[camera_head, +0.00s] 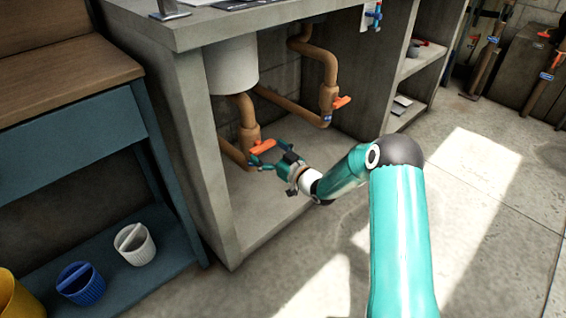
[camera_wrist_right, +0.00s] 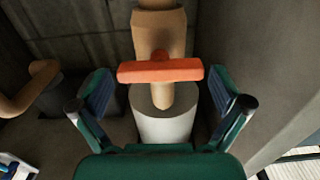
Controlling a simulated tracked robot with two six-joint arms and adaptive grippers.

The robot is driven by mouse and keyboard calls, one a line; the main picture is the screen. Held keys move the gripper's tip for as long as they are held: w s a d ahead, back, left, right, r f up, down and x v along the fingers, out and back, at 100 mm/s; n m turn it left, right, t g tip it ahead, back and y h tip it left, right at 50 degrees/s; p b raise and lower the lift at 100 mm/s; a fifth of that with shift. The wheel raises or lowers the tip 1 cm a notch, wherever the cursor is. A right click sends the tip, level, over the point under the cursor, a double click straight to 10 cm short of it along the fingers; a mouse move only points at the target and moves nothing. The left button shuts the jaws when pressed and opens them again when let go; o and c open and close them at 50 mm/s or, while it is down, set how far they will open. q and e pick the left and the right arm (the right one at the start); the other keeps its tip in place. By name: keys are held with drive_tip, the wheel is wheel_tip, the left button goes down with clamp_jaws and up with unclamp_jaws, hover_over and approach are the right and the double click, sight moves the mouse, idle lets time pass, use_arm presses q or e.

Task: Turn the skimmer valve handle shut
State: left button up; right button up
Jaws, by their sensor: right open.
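An orange valve handle (camera_head: 262,146) sits on a tan pipe (camera_head: 245,110) under the counter, below a white cylinder. In the right wrist view the orange handle (camera_wrist_right: 160,71) lies crosswise to the pipe body (camera_wrist_right: 160,28), across the picture. My right gripper (camera_head: 262,161) reaches in under the counter, close to this handle. In the wrist view its two fingers (camera_wrist_right: 160,98) are spread, one on each side of the handle, with a gap to each end. It is open and holds nothing. My left gripper is not in view.
A second orange handle (camera_head: 342,102) is on the pipe to the right. The counter's concrete side wall (camera_head: 205,150) stands close left of my gripper. A white basket (camera_head: 135,243) and a blue basket (camera_head: 80,283) sit on the low shelf at left. The floor at right is clear.

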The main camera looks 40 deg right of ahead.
drive_tip(key=s, duration=0.9)
drive_tip(key=shift+s+d, duration=0.4)
drive_tip(key=w+a+n+g+y+p, duration=0.1)
drive_tip(key=w+a+y+p, duration=0.25)
drive_tip(key=a, duration=1.05)
drive_tip(key=s+a+f+g, duration=0.3)
drive_tip(key=a+f+g, duration=0.1)
drive_tip(key=a+f, duration=0.4)
drive_tip(key=s+a+f+m+g+p, duration=0.2)
drive_tip(key=s+a+f+g, duration=0.6)
drive_tip(key=s, duration=0.4)
drive_tip(key=s+f+m+g+h, duration=0.1)
drive_tip(key=s+f+g, duration=0.1)
drive_tip(key=s, duration=0.5)
drive_tip(key=s+f+m+g, duration=0.1)
drive_tip(key=s+f+g, duration=0.15)
drive_tip(key=s, duration=0.45)
wheel_tip(320, 180, up, 38)
drive_tip(key=w+p, duration=0.1)
drive_tip(key=p, duration=3.6)
